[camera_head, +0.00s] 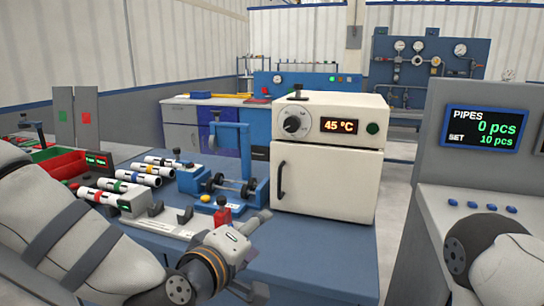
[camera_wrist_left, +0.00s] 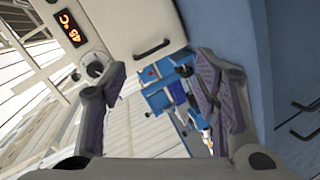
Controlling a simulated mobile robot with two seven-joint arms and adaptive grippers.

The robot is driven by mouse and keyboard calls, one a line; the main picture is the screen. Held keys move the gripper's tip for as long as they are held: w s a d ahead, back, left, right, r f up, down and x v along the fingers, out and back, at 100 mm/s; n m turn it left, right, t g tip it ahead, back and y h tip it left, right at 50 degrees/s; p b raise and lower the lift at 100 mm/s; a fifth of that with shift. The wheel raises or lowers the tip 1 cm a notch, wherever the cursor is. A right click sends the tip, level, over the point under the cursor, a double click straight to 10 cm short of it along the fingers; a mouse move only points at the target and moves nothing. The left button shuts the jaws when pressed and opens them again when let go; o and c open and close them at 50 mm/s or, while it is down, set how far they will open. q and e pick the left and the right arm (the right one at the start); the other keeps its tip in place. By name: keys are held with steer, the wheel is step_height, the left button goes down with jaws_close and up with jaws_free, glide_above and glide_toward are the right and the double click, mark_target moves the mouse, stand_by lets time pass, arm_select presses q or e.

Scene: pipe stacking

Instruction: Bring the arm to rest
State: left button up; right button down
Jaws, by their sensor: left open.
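My left arm (camera_head: 75,245) reaches in from the left over the blue bench. My left gripper (camera_head: 262,252) is above the bench top, in front of the white oven (camera_head: 325,185). In the left wrist view the left gripper (camera_wrist_left: 160,70) has its two fingers spread wide, with nothing between them. A link of my right arm (camera_head: 500,265) shows at the lower right, by the grey console. My right gripper is outside both views.
The oven reads 45 °C, and its door looks shut. Several banded pipes (camera_head: 140,178) lie in a rack left of a blue fixture (camera_head: 236,160). A red bin (camera_head: 55,162) stands at far left. The grey console (camera_head: 428,150) shows 0 pcs, set 10 pcs.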

arm_select(q)
steer(key=s+a+f+m+g+y, duration=0.1)
steer(key=s+a+f+m+g, duration=0.25)
steer(key=s+f, duration=0.75)
steer(key=s+a+f+m+g+y, duration=0.1)
steer(key=s+a+f+m+g, duration=0.3)
steer(key=f, duration=1)
steer(key=s+a+f+g+y, duration=0.1)
steer(key=s+a+f+g, duration=0.2)
steer(key=s, duration=0.8)
steer(key=s+a+f+m+g+y, duration=0.1)
steer(key=s+a+f+g, duration=0.3)
steer(key=s+a, duration=0.4)
steer(key=s+y, duration=0.1)
steer(key=s, duration=0.2)
steer(key=shift+s+g+y, duration=0.3)
steer(key=shift+s+g, duration=0.05)
steer(key=shift+s, duration=0.05)
